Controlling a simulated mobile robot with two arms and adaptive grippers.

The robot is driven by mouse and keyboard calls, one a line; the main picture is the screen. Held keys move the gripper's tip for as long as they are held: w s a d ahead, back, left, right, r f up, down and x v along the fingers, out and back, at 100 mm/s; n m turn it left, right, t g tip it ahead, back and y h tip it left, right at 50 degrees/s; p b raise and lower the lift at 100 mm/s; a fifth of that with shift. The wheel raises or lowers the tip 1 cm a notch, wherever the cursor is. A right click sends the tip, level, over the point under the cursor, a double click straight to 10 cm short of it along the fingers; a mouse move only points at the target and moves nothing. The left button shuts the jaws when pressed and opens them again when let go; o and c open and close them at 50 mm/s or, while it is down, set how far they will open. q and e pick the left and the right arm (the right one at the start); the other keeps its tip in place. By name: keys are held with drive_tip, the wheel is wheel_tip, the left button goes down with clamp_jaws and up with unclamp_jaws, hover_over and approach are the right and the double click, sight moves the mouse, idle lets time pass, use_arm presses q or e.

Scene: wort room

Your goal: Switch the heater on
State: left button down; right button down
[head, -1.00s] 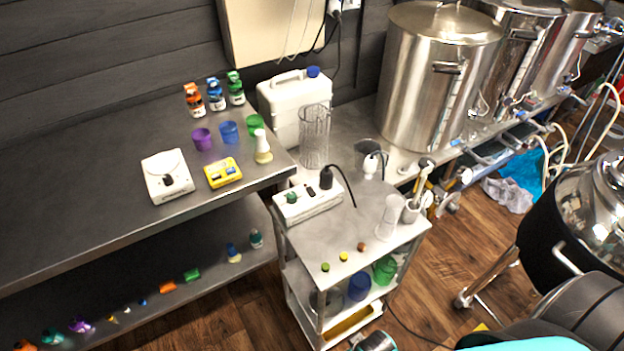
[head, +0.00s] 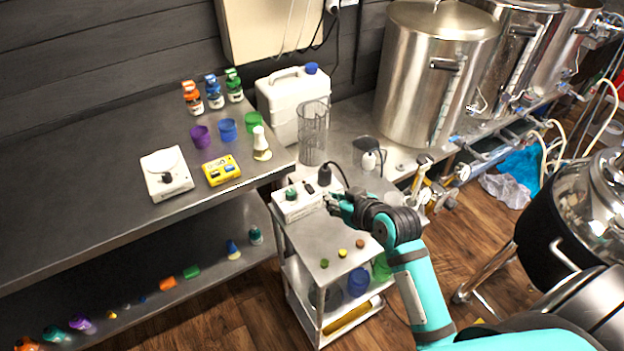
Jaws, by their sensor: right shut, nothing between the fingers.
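A white box (head: 292,208) with a green knob (head: 290,194), a small dark switch and a black plug (head: 324,174) sits on the top shelf of a small cart (head: 316,246). My right gripper (head: 331,202) is shut and empty. Its fingertips are at the right end of the box, close to its front face; I cannot tell whether they touch it. The gripper hides part of that end. A white device with a dark knob (head: 167,180) stands on the bench at left. No label shows which one is the heater. My left gripper is not in view.
Small green, yellow and brown pieces (head: 342,253) lie near the cart's front edge. A clear cylinder (head: 313,135) and a white canister (head: 283,95) stand behind the box. Steel kettles (head: 415,85) stand at the back right. My right arm covers the cart's right side.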

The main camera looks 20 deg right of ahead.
drive_tip(key=w+d+r+t, duration=0.1)
drive_tip(key=w, duration=0.3)
drive_tip(key=p, duration=0.2)
hover_over(310, 185)
drive_tip(key=s, duration=0.3)
wheel_tip(310, 185, down, 3)
drive_tip(key=shift+w+d+f, duration=0.15)
drive_tip(key=shift+f, duration=0.05)
drive_tip(key=shift+w+f, duration=0.3)
drive_tip(key=shift+f, duration=0.35)
drive_tip(key=shift+w+f, duration=0.25)
drive_tip(key=shift+f, duration=0.35)
drive_tip(key=shift+w+f, duration=0.2)
drive_tip(key=shift+f, duration=0.65)
drive_tip(key=shift+w+f+b, duration=0.25)
drive_tip(key=shift+f+b, duration=0.15)
drive_tip(key=shift+b, duration=0.15)
drive_tip(key=shift+w, duration=0.4)
drive_tip(key=shift+s+f, duration=0.1)
